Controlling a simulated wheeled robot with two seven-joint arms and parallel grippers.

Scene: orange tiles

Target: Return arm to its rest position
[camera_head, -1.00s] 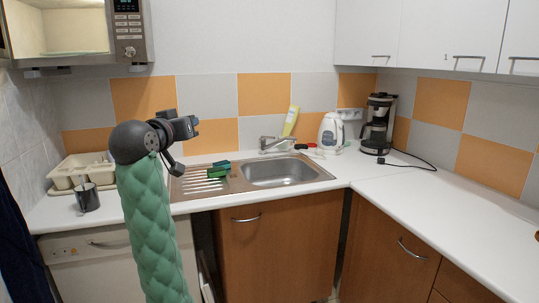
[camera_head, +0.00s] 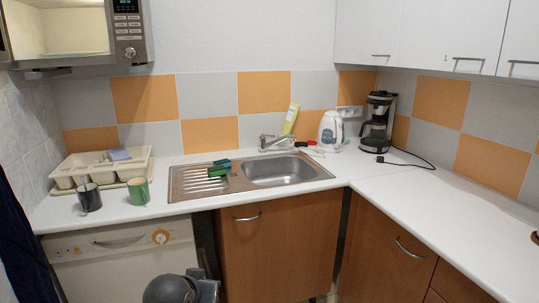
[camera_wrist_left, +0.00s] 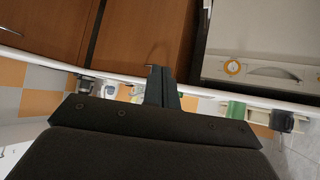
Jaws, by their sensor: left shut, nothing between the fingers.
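My left arm's dark wrist shows at the bottom edge of the head view, low in front of the cabinets, with its fingers out of sight there. In the left wrist view my left gripper (camera_wrist_left: 162,88) has its two dark fingers together with nothing between them. It points toward the cabinet fronts and touches nothing that I can see. My right gripper is in neither view.
A dark mug (camera_head: 89,197) and a green mug (camera_head: 139,191) stand on the counter (camera_head: 240,200) beside a cream rack (camera_head: 75,176). Green sponges (camera_head: 220,167) lie by the sink (camera_head: 280,172). A kettle (camera_head: 330,131) and coffee maker (camera_head: 377,122) stand at the back.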

